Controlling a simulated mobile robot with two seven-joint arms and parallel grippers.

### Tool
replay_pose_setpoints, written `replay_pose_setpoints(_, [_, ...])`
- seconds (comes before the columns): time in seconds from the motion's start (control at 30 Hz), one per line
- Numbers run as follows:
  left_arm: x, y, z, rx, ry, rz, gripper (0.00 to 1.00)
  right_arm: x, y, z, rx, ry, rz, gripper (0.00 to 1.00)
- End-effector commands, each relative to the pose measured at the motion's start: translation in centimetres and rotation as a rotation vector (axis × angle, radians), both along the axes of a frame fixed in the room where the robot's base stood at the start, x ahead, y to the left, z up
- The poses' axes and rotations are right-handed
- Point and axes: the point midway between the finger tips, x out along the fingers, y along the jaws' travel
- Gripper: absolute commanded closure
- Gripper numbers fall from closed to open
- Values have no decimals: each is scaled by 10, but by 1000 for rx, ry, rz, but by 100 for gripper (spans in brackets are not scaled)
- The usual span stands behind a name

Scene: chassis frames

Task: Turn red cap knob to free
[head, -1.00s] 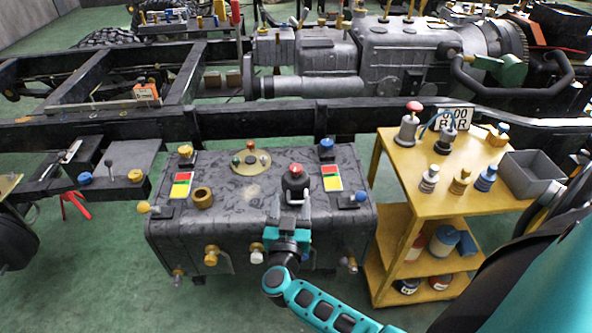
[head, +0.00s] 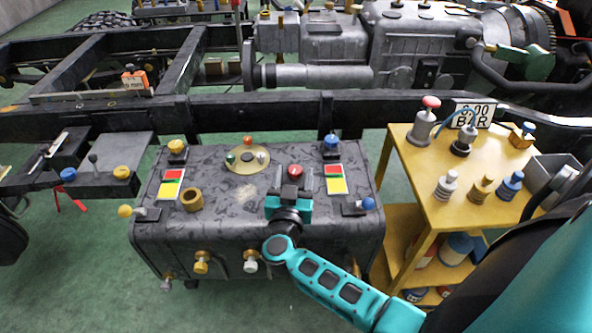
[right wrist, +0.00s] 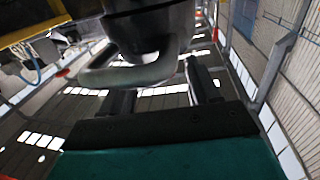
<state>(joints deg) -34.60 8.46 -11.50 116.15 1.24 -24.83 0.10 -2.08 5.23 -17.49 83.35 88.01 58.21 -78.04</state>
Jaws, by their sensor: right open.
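The red cap knob (head: 295,171) stands on top of the dark tank (head: 235,222), right of centre, in the head view. My right gripper (head: 293,179) is open, with one finger on each side of the knob; its body hides the knob's lower part. In the right wrist view, the knob's dark body (right wrist: 150,28) and a grey loop handle (right wrist: 128,74) are just beyond the open fingers. The red top is out of that view. I cannot tell whether a finger touches the knob or loop. My left gripper is not in view.
A red-yellow-green plate (head: 336,180), a blue-capped knob (head: 331,143) and a blue-ended lever (head: 362,205) are close right of the knob. A round yellow plate (head: 247,159) is to its left. A yellow cart (head: 413,172) with several fittings stands at right; a frame rail (head: 350,113) runs behind.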

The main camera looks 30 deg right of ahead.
Motion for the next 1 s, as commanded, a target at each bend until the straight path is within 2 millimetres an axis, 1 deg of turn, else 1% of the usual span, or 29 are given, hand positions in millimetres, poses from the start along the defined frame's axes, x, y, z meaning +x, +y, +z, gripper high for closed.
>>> replay_pose_setpoints(0.17, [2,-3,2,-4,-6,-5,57,1,0,0,2,-1,0,39])
replay_pose_setpoints(0.47, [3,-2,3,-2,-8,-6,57,2,-1,0,2,-1,0,39])
replay_pose_setpoints(0.57, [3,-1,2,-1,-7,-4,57,1,-1,0,1,-1,0,47])
replay_pose_setpoints(1.0, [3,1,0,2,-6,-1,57,1,0,0,1,-1,0,89])
